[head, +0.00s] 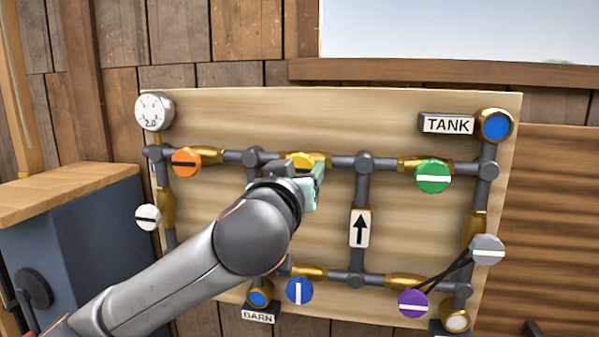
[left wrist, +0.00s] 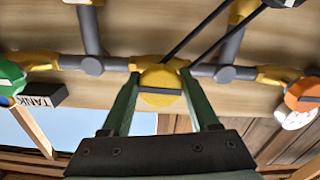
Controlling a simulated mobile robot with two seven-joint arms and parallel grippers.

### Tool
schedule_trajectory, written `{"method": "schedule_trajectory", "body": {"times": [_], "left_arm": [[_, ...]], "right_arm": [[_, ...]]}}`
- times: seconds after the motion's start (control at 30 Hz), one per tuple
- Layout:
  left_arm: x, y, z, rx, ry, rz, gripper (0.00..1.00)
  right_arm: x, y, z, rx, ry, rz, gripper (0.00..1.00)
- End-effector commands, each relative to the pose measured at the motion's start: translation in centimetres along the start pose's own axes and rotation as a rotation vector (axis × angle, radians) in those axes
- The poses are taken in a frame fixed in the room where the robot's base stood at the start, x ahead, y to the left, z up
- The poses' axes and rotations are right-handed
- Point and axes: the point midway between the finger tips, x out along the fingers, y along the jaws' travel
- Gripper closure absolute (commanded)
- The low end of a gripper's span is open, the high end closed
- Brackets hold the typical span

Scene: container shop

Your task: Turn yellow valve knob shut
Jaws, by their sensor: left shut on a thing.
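The yellow valve knob (head: 301,158) is on the upper pipe of the board, between the orange and green knobs. In the head view my left gripper (head: 316,178) and wrist hide most of it. In the left wrist view the yellow knob (left wrist: 160,80) sits between the two green fingers of my left gripper (left wrist: 159,88), one finger on each side. The gripper is shut on the knob. A dark bar crosses the knob's face in the wrist view, roughly level in that picture. My right gripper is in neither view.
The board also carries orange (head: 187,161), green (head: 433,176), white (head: 148,217), blue (head: 300,290), purple (head: 413,304) and grey (head: 488,249) knobs. A gauge (head: 154,111) is at upper left. A dark cabinet (head: 80,245) stands at left.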

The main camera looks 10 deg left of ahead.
Motion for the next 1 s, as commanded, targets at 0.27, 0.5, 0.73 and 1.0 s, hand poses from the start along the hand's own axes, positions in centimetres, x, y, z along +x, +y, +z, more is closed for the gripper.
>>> {"method": "schedule_trajectory", "body": {"times": [0.27,0.5,0.73,1.0], "left_arm": [[0.0,-0.1,0.1,0.164,-0.005,0.000,0.94],[0.0,-0.2,0.0,0.385,-0.006,-0.001,0.94],[0.0,-0.2,-0.1,0.605,-0.006,0.000,0.94],[0.0,-0.4,-0.1,0.862,-0.005,0.000,0.94]], "right_arm": [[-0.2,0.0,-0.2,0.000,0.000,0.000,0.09],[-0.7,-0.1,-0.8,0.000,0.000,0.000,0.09],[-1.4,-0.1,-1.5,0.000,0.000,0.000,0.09],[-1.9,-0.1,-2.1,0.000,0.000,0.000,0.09]]}}
